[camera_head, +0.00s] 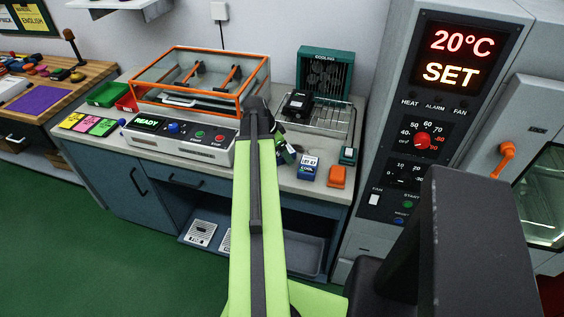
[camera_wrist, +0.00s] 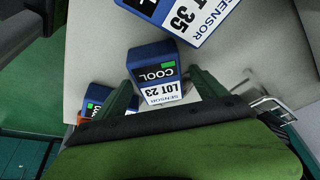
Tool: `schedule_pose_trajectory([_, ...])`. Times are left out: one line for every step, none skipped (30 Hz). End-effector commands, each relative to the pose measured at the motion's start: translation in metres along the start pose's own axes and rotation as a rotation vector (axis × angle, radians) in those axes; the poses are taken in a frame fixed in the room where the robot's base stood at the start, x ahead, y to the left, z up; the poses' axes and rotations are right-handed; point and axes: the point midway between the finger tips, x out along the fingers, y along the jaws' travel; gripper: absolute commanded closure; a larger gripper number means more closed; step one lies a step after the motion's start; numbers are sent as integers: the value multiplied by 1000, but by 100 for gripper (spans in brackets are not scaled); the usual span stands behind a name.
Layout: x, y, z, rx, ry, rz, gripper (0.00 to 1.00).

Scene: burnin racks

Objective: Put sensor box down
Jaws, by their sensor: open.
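In the wrist view a blue sensor box with a white label (camera_wrist: 155,77), marked COOL and LOT 23, stands on the pale bench top (camera_wrist: 98,45). My gripper (camera_wrist: 165,90) is open, with one dark green finger on each side of this box; I cannot tell if either touches it. A second blue sensor box (camera_wrist: 172,18), LOT 35, is cut off by the top edge. A third blue box (camera_wrist: 97,103) is partly hidden at lower left. In the head view my gripper (camera_head: 281,146) is over the bench, largely hidden by my arm. A blue-and-white box (camera_head: 308,166) sits to its right.
An orange-framed clear case (camera_head: 205,100) with a READY panel stands left on the bench. A wire rack (camera_head: 330,118) holding a dark item (camera_head: 298,104) is behind, before the COOLING unit (camera_head: 324,72). An orange block (camera_head: 337,176) lies near the front edge. The oven panel (camera_head: 430,130) rises right.

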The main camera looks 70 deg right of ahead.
Motion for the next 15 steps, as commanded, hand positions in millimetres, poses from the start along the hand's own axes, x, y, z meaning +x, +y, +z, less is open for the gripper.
schedule_pose_trajectory([8, 0, 1, 1, 0, 0, 18])
schedule_pose_trajectory([7, 0, 1, 0, 0, 0, 18])
schedule_pose_trajectory([6, 0, 0, 0, 0, 0, 18])
schedule_pose_trajectory([4, 0, 0, 0, 0, 0, 18])
schedule_pose_trajectory([4, 0, 0, 0, 0, 0, 18])
schedule_pose_trajectory([4, 0, 0, 0, 0, 0, 18])
schedule_pose_trajectory([4, 0, 0, 0, 0, 0, 18])
schedule_pose_trajectory([4, 0, 0, 0, 0, 0, 18])
schedule_pose_trajectory([4, 0, 0, 0, 0, 0, 18])
schedule_pose_trajectory([4, 0, 0, 0, 0, 0, 18])
schedule_pose_trajectory([4, 0, 0, 0, 0, 0, 18])
schedule_pose_trajectory([5, 0, 0, 0, 0, 0, 18])
schedule_pose_trajectory([5, 0, 0, 0, 0, 0, 18])
schedule_pose_trajectory([6, 0, 1, 0, 0, 0, 18])
schedule_pose_trajectory([6, 0, 1, 0, 0, 0, 18])
